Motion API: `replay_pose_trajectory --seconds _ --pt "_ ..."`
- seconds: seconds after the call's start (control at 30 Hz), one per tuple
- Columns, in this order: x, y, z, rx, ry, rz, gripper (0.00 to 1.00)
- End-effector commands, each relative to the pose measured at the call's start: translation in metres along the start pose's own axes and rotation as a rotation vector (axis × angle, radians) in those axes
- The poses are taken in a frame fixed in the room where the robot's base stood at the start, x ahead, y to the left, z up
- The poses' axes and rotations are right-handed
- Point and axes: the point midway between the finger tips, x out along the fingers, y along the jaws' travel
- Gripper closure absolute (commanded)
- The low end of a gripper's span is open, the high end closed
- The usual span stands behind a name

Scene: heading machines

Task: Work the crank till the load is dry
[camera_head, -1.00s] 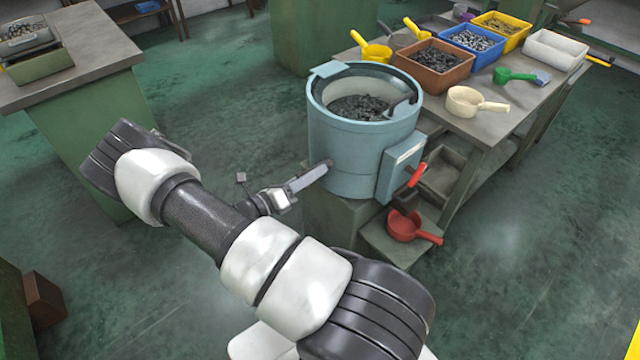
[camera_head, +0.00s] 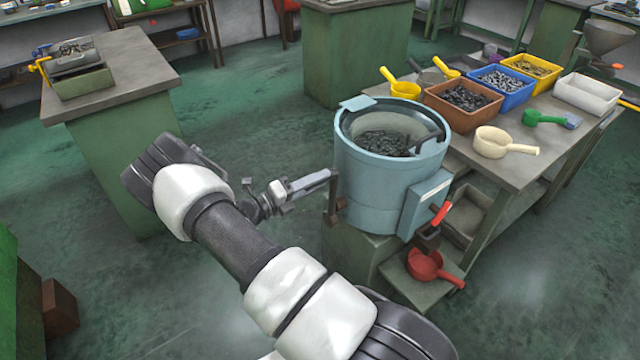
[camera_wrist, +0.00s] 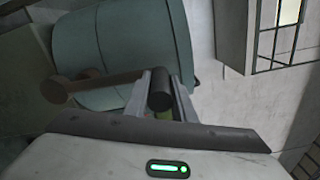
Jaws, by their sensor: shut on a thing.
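The blue-grey drum machine (camera_head: 385,190) stands on a green pedestal, with dark small pieces (camera_head: 383,143) as its load inside the open top. I cannot tell whether they are wet or dry. The brown crank (camera_head: 337,212) is on the drum's left side. In the wrist view the crank arm (camera_wrist: 100,84) runs left from a dark round handle (camera_wrist: 160,92). My gripper (camera_head: 332,175) is shut on this handle, which also shows between the fingers in the wrist view (camera_wrist: 160,80). The fingers hide part of the crank in the head view.
A red-handled box (camera_head: 425,205) is on the drum's right side, above a red scoop (camera_head: 425,265). A bench (camera_head: 500,170) on the right carries bins and scoops. Another bench (camera_head: 125,100) stands at the left. Open floor (camera_head: 260,120) lies between.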

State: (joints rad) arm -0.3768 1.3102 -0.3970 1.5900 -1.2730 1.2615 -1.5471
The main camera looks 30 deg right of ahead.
Motion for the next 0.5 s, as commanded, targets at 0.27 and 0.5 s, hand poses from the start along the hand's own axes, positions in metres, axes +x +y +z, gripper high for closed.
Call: replay_pose_trajectory --seconds 0.27,0.5 --pt "-0.0008 0.0005 0.0023 0.004 -0.004 0.001 1.00" --pt "-0.0008 0.0007 0.0019 0.003 -0.003 0.002 0.58"
